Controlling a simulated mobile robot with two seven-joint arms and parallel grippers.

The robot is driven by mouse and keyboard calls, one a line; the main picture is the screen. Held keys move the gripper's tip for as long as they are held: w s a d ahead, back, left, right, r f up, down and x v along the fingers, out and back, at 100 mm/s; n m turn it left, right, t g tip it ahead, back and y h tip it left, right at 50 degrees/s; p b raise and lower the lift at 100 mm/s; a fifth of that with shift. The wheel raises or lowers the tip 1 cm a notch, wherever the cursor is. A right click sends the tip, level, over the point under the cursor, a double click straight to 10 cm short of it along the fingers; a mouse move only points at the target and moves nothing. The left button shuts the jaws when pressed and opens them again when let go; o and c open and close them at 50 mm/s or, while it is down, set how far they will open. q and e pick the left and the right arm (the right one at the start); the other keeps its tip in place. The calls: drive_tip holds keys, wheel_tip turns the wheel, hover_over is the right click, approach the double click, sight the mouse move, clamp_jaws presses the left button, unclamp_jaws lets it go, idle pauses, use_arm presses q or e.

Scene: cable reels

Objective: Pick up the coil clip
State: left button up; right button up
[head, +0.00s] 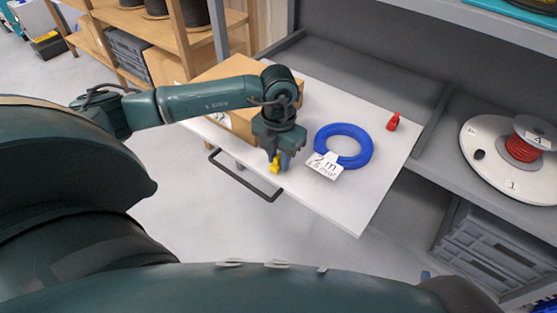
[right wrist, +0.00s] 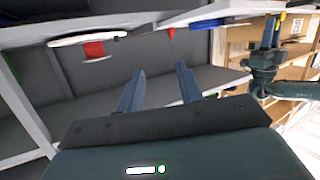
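A small yellow clip (head: 275,166) is at the fingertips of my left gripper (head: 282,158), over the front part of the white pull-out board (head: 345,205). The fingers look shut on it; they partly hide it. The yellow clip and left gripper (right wrist: 272,35) also show in the right wrist view, at the upper right. A blue cable coil (head: 343,146) lies flat on the board just right of the left gripper, with a white "2 m" tag (head: 324,166). My right gripper (right wrist: 160,85) is open, with nothing between its fingers.
A red small bottle-like object (head: 393,121) stands at the board's right side. A cardboard box (head: 238,115) is behind the left arm. A white reel with red cable (head: 500,165) lies on the right shelf, above grey crates (head: 490,250). A black handle (head: 247,180) juts from the board's front.

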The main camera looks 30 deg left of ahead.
sight(279, 156)
use_arm(q)
clamp_jaws()
drive_tip(key=shift+r, duration=0.1)
wheel_tip(279, 156, up, 10)
drive_tip(key=shift+f+p, duration=0.1)
drive_tip(key=shift+p, duration=1)
use_arm(e)
drive_tip(key=shift+s+d+r+m+g, duration=0.2)
drive_tip(key=shift+s+r+m+g, duration=0.15)
drive_tip(key=shift+s+g, duration=0.15)
use_arm(q)
drive_tip(key=shift+c, duration=0.6)
unclamp_jaws()
clamp_jaws()
use_arm(e)
drive_tip(key=shift+w, duration=0.1)
drive_tip(key=shift+w, duration=0.1)
